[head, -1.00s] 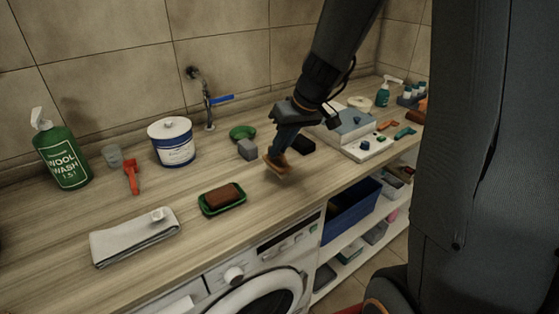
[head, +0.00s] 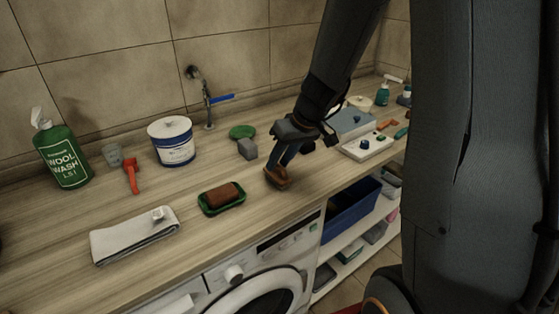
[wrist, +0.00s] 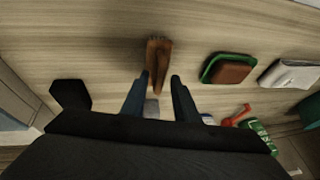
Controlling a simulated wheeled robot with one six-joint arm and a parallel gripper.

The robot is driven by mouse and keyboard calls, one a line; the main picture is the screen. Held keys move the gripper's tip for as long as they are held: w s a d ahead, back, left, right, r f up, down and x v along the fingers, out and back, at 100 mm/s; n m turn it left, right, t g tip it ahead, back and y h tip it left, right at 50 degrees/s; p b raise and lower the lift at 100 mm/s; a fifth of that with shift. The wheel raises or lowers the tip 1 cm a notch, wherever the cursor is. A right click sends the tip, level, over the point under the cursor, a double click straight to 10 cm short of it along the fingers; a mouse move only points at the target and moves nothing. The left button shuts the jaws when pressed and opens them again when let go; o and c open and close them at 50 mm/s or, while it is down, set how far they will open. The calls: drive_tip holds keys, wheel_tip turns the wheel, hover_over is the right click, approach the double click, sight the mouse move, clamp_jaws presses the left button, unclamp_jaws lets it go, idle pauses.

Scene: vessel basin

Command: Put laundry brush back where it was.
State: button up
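The laundry brush (head: 276,177), brown and wooden, rests on the counter to the right of the green soap dish, near the front edge. In the wrist view the brush (wrist: 157,58) lies between and just beyond my fingertips. My gripper (head: 290,160) is low over the counter, directly at the brush. In the wrist view the two blue fingers of my gripper (wrist: 157,80) stand apart, with a gap visible on each side of the brush.
The green soap dish (head: 208,210) holds a brown bar. A grey block (head: 247,149) and a green bowl (head: 242,131) are behind. A black block (wrist: 70,94) is beside my gripper. A folded towel (head: 130,237) lies left. A white tray (head: 366,148) stands right. Bare counter surrounds the brush.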

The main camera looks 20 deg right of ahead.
drive_tip(key=shift+r, duration=0.1)
drive_tip(key=shift+d+r, duration=0.1)
drive_tip(key=shift+r, duration=0.15)
drive_tip(key=b+v, duration=0.2)
drive_tip(key=v, duration=0.9)
drive_tip(key=s+a+f+m+g+h, duration=0.2)
drive_tip(key=s+a+f+m+h, duration=0.1)
drive_tip(key=s+f, duration=0.9)
drive_tip(key=shift+s+a, duration=0.5)
drive_tip(key=shift+s, duration=0.25)
